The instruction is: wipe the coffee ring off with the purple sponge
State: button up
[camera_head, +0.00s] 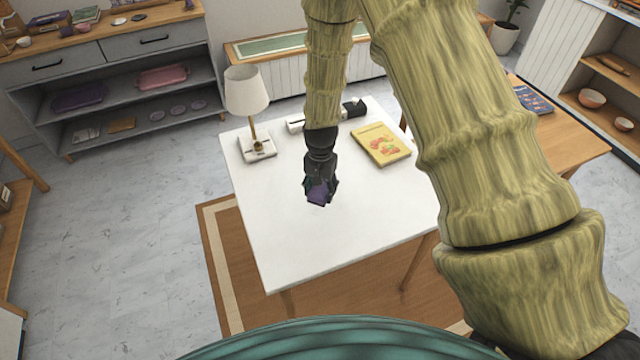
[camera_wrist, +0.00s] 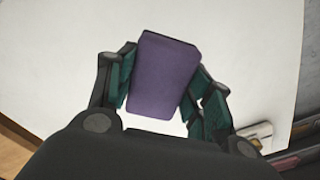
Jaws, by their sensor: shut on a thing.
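My gripper (camera_head: 320,188) is over the white table (camera_head: 310,240), shut on the purple sponge (camera_head: 319,194). In the wrist view the sponge (camera_wrist: 164,75) sits between the two teal-padded fingers of the gripper (camera_wrist: 165,92), slightly tilted. The table top (camera_wrist: 60,60) behind it looks plain white. I cannot tell whether the sponge touches the table or hangs just above it. No coffee ring shows in either view; the gripper and sponge hide part of the table.
A lamp (camera_head: 246,92) stands at the table's back left corner. A yellow book (camera_head: 381,144) lies at the back right, and a white and black object (camera_head: 352,107) lies at the back edge. The front of the table is clear. A grey shelf unit (camera_head: 120,75) stands behind.

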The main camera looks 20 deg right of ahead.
aim_at(319, 211)
jog(key=shift+f+b, duration=2.4)
jog(key=shift+f, duration=1.35)
jog(key=shift+a+f, duration=0.15)
jog(key=shift+a, duration=0.05)
jog(key=shift+s+a, duration=0.1)
jog(key=shift+a, duration=1.8)
jog(key=shift+d, duration=1.9)
jog(key=shift+d+r, duration=0.2)
jog(key=shift+r, duration=0.1)
jog(key=shift+r+p, duration=2.45)
jog(key=shift+r, duration=1.2)
jog(key=shift+a, duration=0.1)
